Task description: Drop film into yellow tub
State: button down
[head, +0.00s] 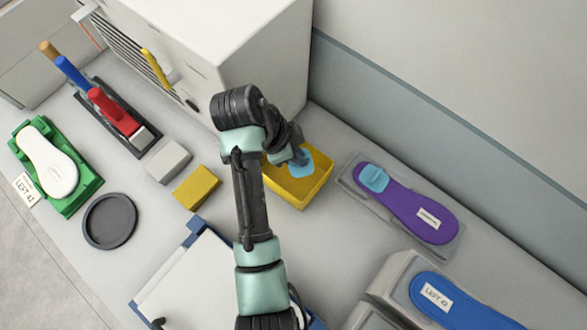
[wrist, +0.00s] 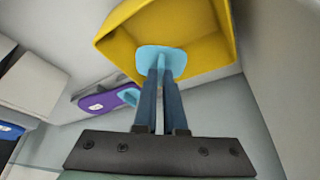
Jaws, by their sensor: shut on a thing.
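The yellow tub (head: 311,190) stands on the table right of my arm; it fills the top of the wrist view (wrist: 205,22). My gripper (head: 300,157) is over the tub, its fingers (wrist: 163,80) shut on a light blue piece of film (head: 302,170). In the wrist view the film (wrist: 150,54) is a flat sheet with a raised tab between the fingertips, and it shows against the tub's inside. I cannot tell how far it is above the tub's floor.
A purple insole (head: 405,212) with a light blue patch lies in a clear tray right of the tub. A blue insole (head: 455,300) is at front right. A yellow block (head: 196,187) and a dark round dish (head: 110,220) are left. A white machine (head: 235,45) stands behind.

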jog(key=shift+f, duration=0.1)
jog(key=c, duration=0.9)
grip_release()
jog(key=shift+a+r, duration=0.25)
jog(key=shift+r, duration=0.2)
jog(key=shift+p+v, duration=3.9)
jog(key=shift+v, duration=2.1)
jog(key=shift+s+f, duration=0.1)
jog(key=shift+s, duration=0.05)
